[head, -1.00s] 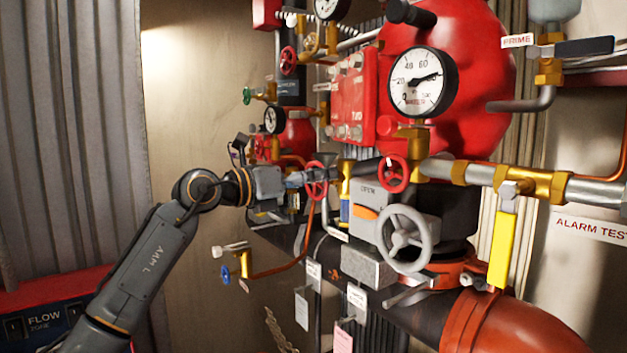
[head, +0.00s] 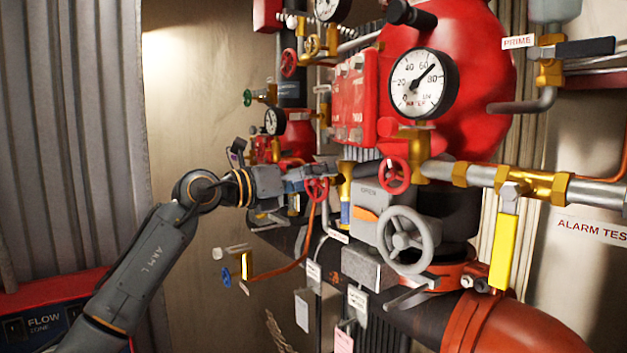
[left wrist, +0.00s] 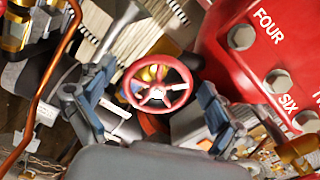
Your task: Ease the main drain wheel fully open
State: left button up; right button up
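A small red handwheel (head: 318,192) is at my left gripper in the head view; no readable tag names it the main drain wheel. In the left wrist view the red wheel (left wrist: 158,85) faces me, with its spokes and brass centre showing. My left gripper (head: 312,176) covers the wheel's upper part in the head view. In the left wrist view its two fingers (left wrist: 158,80) are spread, one to each side of the wheel, with visible gaps to the rim. I cannot tell how deep the wheel sits between them. My right gripper is in neither view.
A second red wheel (head: 394,174) and a large grey wheel (head: 405,240) are to the right. A copper pipe (head: 285,265) and blue-handled valve (head: 226,276) are below. The water gauge (head: 424,83) reads between 60 and 80. Open space lies left of the pipework.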

pick_arm(q)
jog(key=shift+f, duration=0.1)
jog(key=shift+s+a, duration=0.25)
jog(key=shift+a, duration=0.2)
jog(key=v, duration=1.1)
